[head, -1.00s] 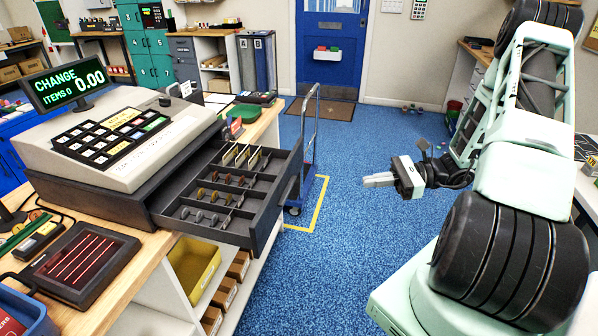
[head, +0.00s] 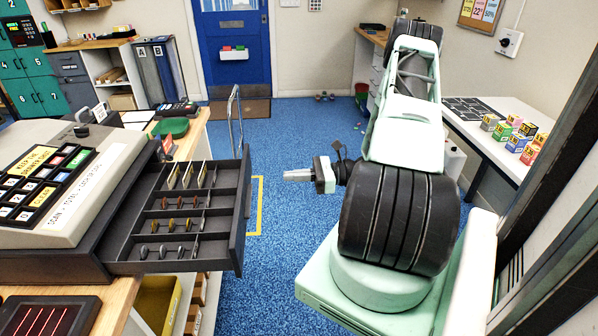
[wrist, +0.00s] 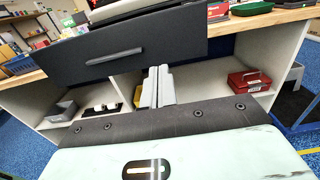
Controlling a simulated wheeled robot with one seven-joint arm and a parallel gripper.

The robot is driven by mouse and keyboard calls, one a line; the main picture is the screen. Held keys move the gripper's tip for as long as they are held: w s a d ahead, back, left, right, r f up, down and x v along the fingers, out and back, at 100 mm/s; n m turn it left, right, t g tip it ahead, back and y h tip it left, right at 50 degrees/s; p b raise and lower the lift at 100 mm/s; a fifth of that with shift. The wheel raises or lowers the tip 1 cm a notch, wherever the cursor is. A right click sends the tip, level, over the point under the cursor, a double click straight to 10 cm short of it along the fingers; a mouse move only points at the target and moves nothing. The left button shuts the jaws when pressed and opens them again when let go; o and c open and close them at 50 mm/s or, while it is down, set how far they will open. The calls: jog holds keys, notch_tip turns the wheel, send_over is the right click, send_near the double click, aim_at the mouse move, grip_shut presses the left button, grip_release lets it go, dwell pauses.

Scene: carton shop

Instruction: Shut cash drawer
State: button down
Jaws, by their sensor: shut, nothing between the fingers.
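The cash drawer (head: 190,215) sticks out to the right from under the cash register (head: 60,190) in the head view. It is open, with notes and coins in its compartments. Its dark front panel with a long handle (wrist: 115,56) faces me in the wrist view. My gripper (head: 286,175) is to the right of the drawer front in the head view, apart from it, and points left toward it. Its fingers (wrist: 157,85) are together and empty, seen below and in front of the drawer panel in the wrist view.
The register stands on a wooden counter (head: 120,300) with open shelves below. A red box (wrist: 248,82) sits on a shelf. A hand trolley (head: 236,115) stands behind the drawer. A white table (head: 480,130) with small boxes is at right. Blue floor lies clear between.

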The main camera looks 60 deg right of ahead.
aim_at(172, 182)
jog(key=p+x, duration=0.1)
jog(key=x, duration=0.2)
jog(key=p+x, duration=0.1)
jog(key=x, duration=0.3)
jog(key=shift+w+a+r+p, duration=0.2)
jog(key=shift+w+a+p, duration=0.05)
jog(key=shift+p, duration=0.15)
jog(key=shift+w+a+f, duration=0.15)
jog(key=shift+w+a, duration=0.25)
jog(key=shift+w, duration=0.2)
jog(key=shift+w+a, duration=0.1)
jog(key=b+x, duration=0.2)
jog(key=x, duration=2.2)
jog(key=shift+a, duration=0.1)
jog(key=shift+w+a+b, duration=0.3)
jog(key=shift+w+a, duration=0.1)
jog(key=shift+w, duration=0.15)
jog(key=shift+w+a, duration=0.1)
jog(key=shift+w, duration=0.05)
jog(key=shift+r, duration=0.25)
